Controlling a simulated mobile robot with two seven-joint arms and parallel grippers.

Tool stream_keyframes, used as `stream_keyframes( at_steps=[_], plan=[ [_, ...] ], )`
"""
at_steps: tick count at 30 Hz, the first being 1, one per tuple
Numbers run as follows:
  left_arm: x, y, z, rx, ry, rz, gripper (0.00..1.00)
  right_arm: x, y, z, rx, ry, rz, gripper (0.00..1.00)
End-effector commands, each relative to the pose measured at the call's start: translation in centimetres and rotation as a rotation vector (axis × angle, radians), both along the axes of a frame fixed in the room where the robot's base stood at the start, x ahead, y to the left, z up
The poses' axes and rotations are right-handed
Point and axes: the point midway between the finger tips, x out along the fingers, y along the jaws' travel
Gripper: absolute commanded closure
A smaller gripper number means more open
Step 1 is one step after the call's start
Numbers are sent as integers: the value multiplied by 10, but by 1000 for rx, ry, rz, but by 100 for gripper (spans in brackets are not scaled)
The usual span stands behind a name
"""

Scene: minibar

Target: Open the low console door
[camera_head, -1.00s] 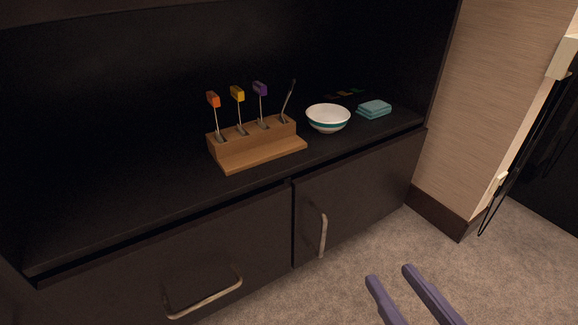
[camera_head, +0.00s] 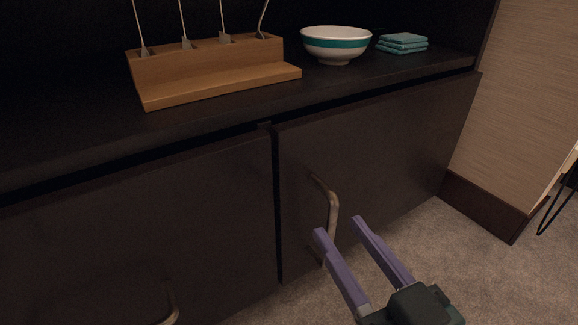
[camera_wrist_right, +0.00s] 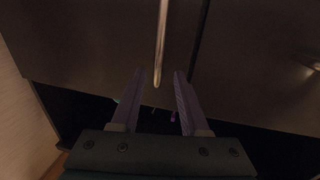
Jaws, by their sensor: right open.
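The low console has two dark front panels. The right door (camera_head: 390,150) looks closed and carries a vertical curved metal handle (camera_head: 332,207) near its left edge. My right gripper (camera_head: 340,226) is open and empty, with its purple fingers pointing at the handle's lower part. In the right wrist view the handle (camera_wrist_right: 161,40) stands ahead between the lines of the two open fingers (camera_wrist_right: 158,78). I cannot tell whether the fingertips straddle it in depth. The left gripper is not in view.
The left front panel (camera_head: 130,220) has its own handle (camera_head: 171,304) at the bottom. On the console top are a wooden holder (camera_head: 215,72) with upright utensils, a white and teal bowl (camera_head: 336,45) and folded teal cloths (camera_head: 403,43). Carpet (camera_head: 440,235) lies open at the lower right.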

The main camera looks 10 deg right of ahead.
Motion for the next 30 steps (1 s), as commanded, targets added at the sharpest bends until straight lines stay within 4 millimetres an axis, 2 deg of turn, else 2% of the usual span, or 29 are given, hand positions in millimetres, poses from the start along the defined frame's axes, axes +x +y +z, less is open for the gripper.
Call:
stream_keyframes(
  at_steps=[1, 6, 17, 27, 30],
  plan=[
    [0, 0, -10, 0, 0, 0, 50, 10, 1, -4, 1, -6, 0, 55],
    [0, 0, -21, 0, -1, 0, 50, 31, 5, -3, 0, -3, 0, 55],
    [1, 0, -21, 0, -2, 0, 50, 38, 6, 0, 1, 0, 0, 55],
    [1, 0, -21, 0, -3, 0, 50, 37, 6, 0, 1, 1, 0, 92],
    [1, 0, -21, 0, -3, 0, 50, 37, 6, 0, 1, 1, -1, 100]
  ],
)
